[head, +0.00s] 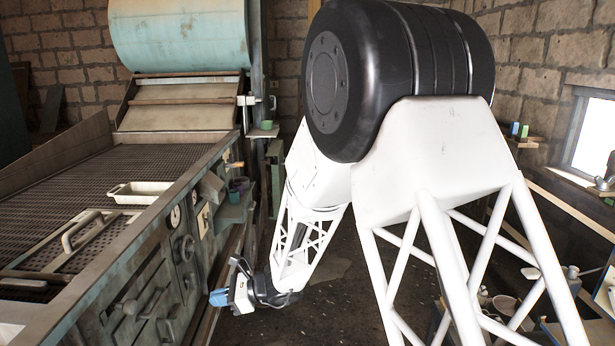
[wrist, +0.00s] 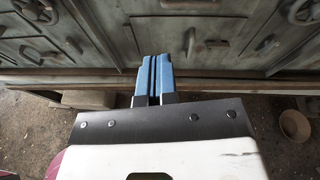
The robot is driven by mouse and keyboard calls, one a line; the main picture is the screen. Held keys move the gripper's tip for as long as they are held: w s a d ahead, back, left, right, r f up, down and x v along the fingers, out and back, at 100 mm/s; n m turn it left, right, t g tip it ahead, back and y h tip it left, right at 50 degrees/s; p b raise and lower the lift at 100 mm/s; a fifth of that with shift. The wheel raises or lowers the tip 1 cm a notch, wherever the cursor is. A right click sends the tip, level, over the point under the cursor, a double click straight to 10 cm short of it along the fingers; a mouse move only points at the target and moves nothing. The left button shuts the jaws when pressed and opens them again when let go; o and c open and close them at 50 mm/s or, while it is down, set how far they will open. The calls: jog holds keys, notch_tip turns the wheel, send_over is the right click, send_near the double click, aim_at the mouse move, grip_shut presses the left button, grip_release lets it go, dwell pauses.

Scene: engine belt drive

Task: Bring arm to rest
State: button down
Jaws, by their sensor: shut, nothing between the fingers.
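My gripper (head: 219,297) hangs low in front of the green-grey machine's control panel (head: 170,285) in the head view. In the wrist view my gripper (wrist: 154,78) shows its two blue fingers side by side, shut, with nothing between them. The fingers point toward the machine's lower panel (wrist: 190,30); whether they touch it cannot be told. My white arm with its big black joint fills the middle and right of the head view and hides part of the floor and wall.
The machine's mesh bed (head: 70,190) carries a white tray (head: 140,192) and a handled frame (head: 75,240). A teal roller (head: 180,35) sits above it. A bowl (wrist: 295,125) lies on the floor at right in the wrist view. A bench with items stands at the right.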

jog(key=s+d+r+n+t+h, duration=0.1)
jog(key=s+d+r+n+h, duration=0.4)
jog(key=s+d, duration=0.5)
jog(key=s+d+r+n+t+h, duration=0.1)
jog(key=s+d+r+n+h, duration=0.4)
jog(key=s+d, duration=0.6)
jog(key=s+d+r+n+t+h, duration=0.1)
jog(key=s+d+r+n+h, duration=0.4)
jog(key=d, duration=1.6)
jog(key=s+r, duration=0.3)
jog(key=s, duration=0.2)
jog(key=shift+s+d+r+n+t, duration=0.2)
jog(key=shift+s+n+t, duration=0.1)
jog(key=shift+s, duration=0.1)
jog(key=c, duration=1.8)
grip_release()
jog(key=shift+c, duration=0.2)
